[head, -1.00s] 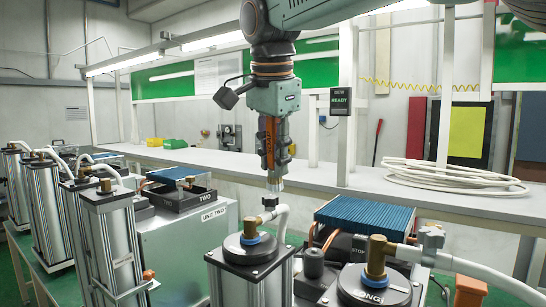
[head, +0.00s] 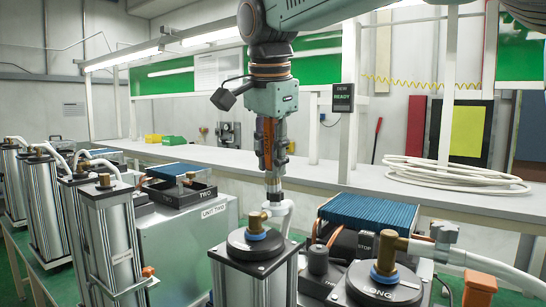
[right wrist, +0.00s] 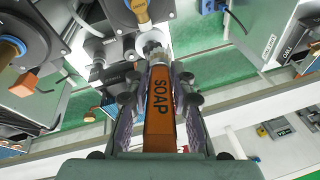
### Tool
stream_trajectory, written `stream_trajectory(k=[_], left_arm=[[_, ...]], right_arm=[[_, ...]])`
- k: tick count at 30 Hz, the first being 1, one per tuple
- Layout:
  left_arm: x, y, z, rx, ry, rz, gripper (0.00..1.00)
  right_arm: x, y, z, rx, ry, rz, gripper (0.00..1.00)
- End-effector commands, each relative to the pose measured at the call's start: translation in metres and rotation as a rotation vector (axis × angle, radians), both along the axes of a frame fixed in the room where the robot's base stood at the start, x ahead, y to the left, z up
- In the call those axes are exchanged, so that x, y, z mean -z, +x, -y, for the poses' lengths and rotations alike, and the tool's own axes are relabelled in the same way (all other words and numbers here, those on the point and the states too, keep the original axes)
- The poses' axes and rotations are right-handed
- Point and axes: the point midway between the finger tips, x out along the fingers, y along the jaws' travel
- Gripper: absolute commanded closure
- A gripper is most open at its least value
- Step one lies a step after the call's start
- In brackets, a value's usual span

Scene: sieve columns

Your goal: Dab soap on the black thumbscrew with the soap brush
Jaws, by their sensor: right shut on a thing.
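My right gripper (head: 272,150) points straight down and is shut on the soap brush (head: 273,178), an orange handle with a pale lower end. In the right wrist view the handle (right wrist: 160,105) reads SOAP and lies between both fingers. The brush's tip is at the white hose elbow (head: 288,208) beside the brass fitting of the front middle column (head: 256,246). I cannot clearly make out the black thumbscrew there now; the brush tip and hose cover that spot. Whether the bristles touch it, I cannot tell. My left gripper is not in view.
The column marked LONG (head: 385,285) stands at the front right, with a brass fitting and hose. A blue-finned unit (head: 362,215) is behind it. Several silver columns stand at left. A coiled white hose (head: 455,175) lies on the back bench (head: 330,180).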

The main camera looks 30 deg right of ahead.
Motion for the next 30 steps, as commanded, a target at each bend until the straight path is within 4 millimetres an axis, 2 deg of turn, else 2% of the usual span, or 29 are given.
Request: stream_trajectory(k=[13,25,30], left_arm=[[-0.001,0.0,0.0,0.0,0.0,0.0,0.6],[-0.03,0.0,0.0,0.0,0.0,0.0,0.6],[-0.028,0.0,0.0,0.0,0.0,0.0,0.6]], right_arm=[[0.0,0.0,0.0,0.0,0.001,-0.003,1.0],[-0.028,0.0,0.0,0.0,0.001,-0.002,1.0],[-0.037,0.0,0.0,0.0,0.0,0.0,1.0]])
